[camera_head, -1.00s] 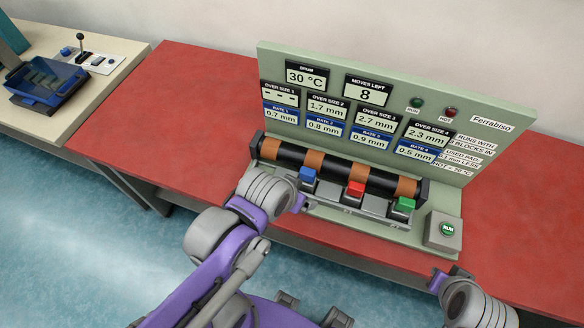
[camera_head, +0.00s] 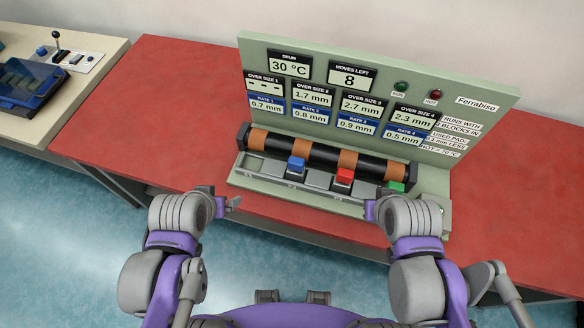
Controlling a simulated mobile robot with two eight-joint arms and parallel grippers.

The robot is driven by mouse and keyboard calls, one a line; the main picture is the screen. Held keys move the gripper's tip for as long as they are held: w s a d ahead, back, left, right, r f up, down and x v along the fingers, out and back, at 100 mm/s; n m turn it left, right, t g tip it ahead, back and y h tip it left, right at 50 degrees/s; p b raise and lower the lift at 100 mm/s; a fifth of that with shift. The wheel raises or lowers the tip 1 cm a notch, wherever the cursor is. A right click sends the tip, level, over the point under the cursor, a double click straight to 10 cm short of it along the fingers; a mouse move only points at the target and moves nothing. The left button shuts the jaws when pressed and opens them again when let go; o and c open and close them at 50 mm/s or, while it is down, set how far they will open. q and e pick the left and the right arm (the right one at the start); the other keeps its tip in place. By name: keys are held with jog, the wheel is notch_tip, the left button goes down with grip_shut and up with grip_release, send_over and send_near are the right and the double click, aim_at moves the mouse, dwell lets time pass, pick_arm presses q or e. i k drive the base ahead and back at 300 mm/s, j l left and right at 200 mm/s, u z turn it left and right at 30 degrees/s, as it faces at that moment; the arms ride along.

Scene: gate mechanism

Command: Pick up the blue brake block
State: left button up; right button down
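The blue brake block (camera_head: 296,165) sits in the rail in front of the drum (camera_head: 326,155), in the second slot from the left. The red block (camera_head: 344,176) and the green block (camera_head: 396,187) sit further right in the same rail. My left gripper (camera_head: 236,202) is in front of and to the left of the blue block, apart from it. My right gripper (camera_head: 369,209) is in front of the rail, below the red and green blocks. Neither gripper appears to hold a block. The fingers are small and partly hidden, so their opening is unclear.
A green panel (camera_head: 480,125) with displays stands behind the drum, reading 8 moves left and 30 °C. The leftmost slot (camera_head: 254,165) looks empty. The red table (camera_head: 130,120) is clear at left. A beige table (camera_head: 90,85) holds a blue tray (camera_head: 35,82).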

aim_at(297, 170)
jog(key=l+u, duration=0.25)
jog(key=u, duration=0.15)
jog(key=l+u, duration=0.25)
jog(key=u, duration=0.15)
jog(key=l+u, duration=0.25)
jog(key=u, duration=0.2)
